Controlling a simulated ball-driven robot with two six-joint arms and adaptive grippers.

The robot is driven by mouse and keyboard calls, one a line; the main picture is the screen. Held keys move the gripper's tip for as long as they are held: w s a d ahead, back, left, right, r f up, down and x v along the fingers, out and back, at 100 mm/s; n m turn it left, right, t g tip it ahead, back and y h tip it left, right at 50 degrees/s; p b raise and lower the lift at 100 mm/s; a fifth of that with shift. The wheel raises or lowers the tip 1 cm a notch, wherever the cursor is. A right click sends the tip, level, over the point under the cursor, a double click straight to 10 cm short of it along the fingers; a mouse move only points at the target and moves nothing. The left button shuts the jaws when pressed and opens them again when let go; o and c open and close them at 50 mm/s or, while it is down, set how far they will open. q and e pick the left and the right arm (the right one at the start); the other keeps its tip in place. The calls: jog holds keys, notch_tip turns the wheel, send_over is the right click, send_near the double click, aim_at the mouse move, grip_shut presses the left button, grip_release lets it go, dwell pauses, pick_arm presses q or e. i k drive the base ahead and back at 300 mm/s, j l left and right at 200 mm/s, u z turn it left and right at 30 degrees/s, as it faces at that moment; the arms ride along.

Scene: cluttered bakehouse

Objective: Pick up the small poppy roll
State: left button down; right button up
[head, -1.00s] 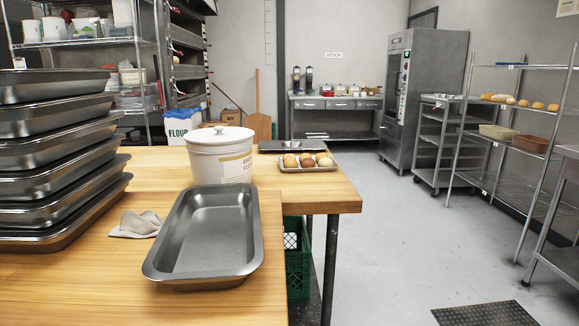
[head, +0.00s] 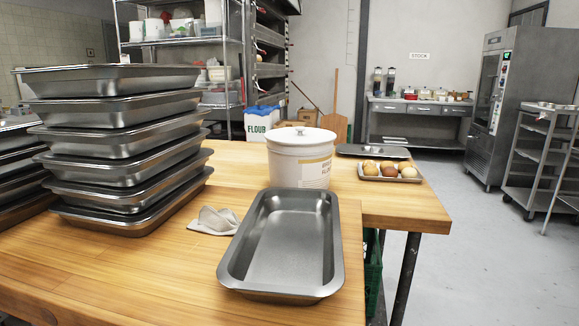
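Several small rolls, some pale and some browner, sit on a small metal tray (head: 412,178) at the far right of the wooden table. A browner roll (head: 389,170) lies in the front row between paler ones. At this distance I cannot tell which roll has poppy seeds. Neither of my grippers is in view.
An empty deep metal pan (head: 285,240) lies at the table's front. Stacked pans (head: 125,150) fill the left. A dark flat tray (head: 372,151) lies behind the rolls. Open floor (head: 450,260) is at right.

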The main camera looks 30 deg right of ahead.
aim_at(370, 170)
jog(key=l+u, duration=0.2)
jog(key=l, duration=0.25)
jog(key=l+u, duration=0.25)
jog(key=l, duration=0.2)
jog(key=l+u, duration=0.2)
jog(key=l, duration=0.25)
jog(key=k+l+u, duration=0.25)
jog(key=l, duration=0.2)
jog(key=l+u, duration=0.2)
jog(key=l, duration=0.25)
jog(key=k+l+u, duration=0.25)
jog(key=l, duration=0.15)
jog(key=i, duration=0.1)
